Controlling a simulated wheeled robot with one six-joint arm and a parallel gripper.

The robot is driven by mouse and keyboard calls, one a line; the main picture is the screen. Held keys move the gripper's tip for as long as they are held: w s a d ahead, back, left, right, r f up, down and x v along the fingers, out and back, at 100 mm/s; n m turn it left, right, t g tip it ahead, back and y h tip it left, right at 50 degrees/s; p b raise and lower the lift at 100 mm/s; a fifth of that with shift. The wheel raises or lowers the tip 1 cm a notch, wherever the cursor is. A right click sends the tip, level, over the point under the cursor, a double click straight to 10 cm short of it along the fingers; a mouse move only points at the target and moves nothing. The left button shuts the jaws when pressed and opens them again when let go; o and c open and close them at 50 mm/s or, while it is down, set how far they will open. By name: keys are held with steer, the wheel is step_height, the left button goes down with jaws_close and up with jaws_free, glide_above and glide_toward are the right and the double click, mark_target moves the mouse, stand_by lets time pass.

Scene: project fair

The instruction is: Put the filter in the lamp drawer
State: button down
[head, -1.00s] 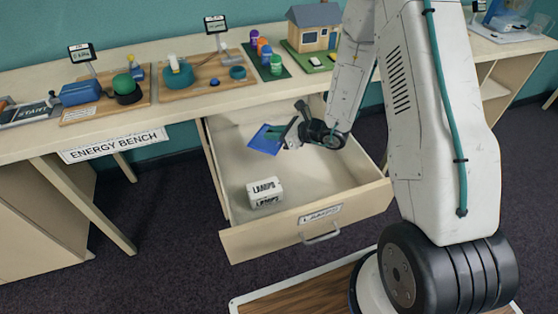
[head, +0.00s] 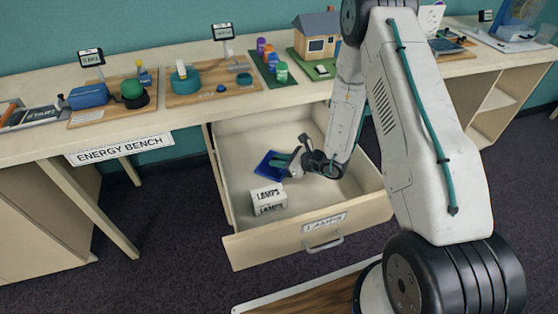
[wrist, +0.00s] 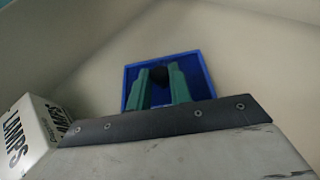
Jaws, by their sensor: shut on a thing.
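The filter is a flat blue square (head: 270,164) inside the open lamp drawer (head: 335,247), whose front carries a LAMPS label. My gripper (head: 286,163) is down in the drawer and shut on the filter. In the wrist view the blue filter (wrist: 205,72) shows as a framed square, with the green fingers of my gripper (wrist: 160,82) across it. The fingers hide part of its middle. I cannot tell whether the filter touches the drawer floor.
A white LAMPS box (head: 268,199) sits in the drawer just in front of the filter; it also shows at the left in the wrist view (wrist: 30,135). The bench top (head: 190,108) above holds several models. Drawer floor to the right is clear.

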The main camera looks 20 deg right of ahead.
steer(key=c, duration=1.3)
jaws_free()
steer(key=shift+f, duration=0.1)
